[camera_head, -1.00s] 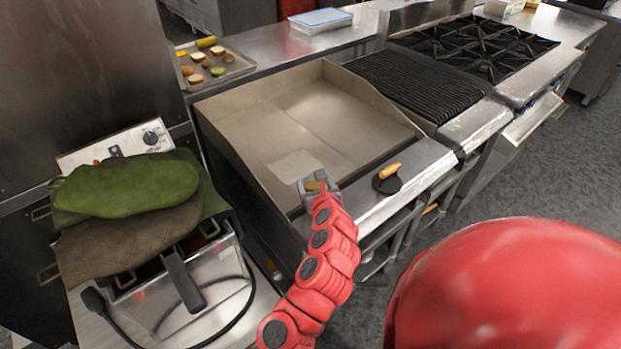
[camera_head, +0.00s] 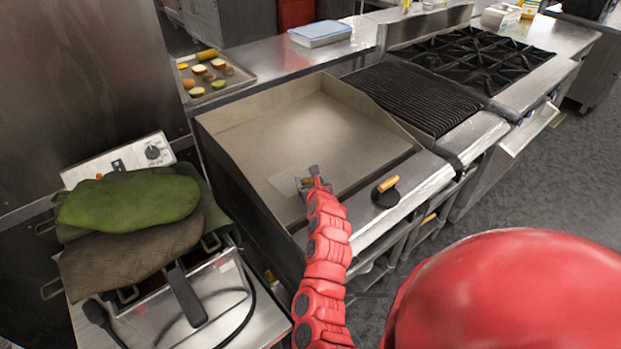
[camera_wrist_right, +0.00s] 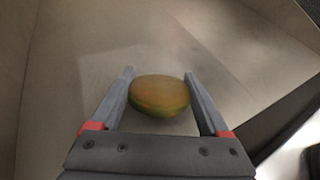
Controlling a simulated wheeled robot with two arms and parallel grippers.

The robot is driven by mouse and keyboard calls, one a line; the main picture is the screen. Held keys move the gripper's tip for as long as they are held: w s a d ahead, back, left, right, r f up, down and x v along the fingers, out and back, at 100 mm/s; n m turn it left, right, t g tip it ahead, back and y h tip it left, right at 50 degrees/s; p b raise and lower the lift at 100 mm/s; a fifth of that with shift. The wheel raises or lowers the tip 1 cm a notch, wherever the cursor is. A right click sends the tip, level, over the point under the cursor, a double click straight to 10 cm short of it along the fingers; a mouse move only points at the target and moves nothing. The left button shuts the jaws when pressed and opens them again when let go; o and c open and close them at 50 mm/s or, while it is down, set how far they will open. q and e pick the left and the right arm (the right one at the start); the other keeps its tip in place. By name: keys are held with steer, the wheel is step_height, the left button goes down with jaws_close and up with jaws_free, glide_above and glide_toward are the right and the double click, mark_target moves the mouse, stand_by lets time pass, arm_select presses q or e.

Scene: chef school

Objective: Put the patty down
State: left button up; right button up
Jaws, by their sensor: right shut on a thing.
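The patty (camera_wrist_right: 158,93) is a brown-orange oval with a greenish lower edge, between the two fingers of my right gripper in the right wrist view. My right gripper (camera_head: 308,183) is shut on it, over the front part of the flat griddle (camera_head: 265,135). In the head view the patty is tiny and mostly hidden by the gripper. The bare griddle plate lies beneath it in the wrist view; I cannot tell whether the patty touches the plate. My left gripper is not in view.
The griddle plate is otherwise empty, with raised walls at the back and sides. A tray (camera_head: 243,78) of food pieces stands behind it. A wooden-handled black press (camera_head: 386,190) rests on the front ledge. A ribbed grill (camera_head: 415,90) is to the right, and oven mitts (camera_head: 130,200) lie left.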

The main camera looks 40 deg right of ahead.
steer(key=shift+f, duration=0.15)
steer(key=o, duration=1.4)
steer(key=shift+s+a+r, duration=0.1)
steer(key=shift+r, duration=0.15)
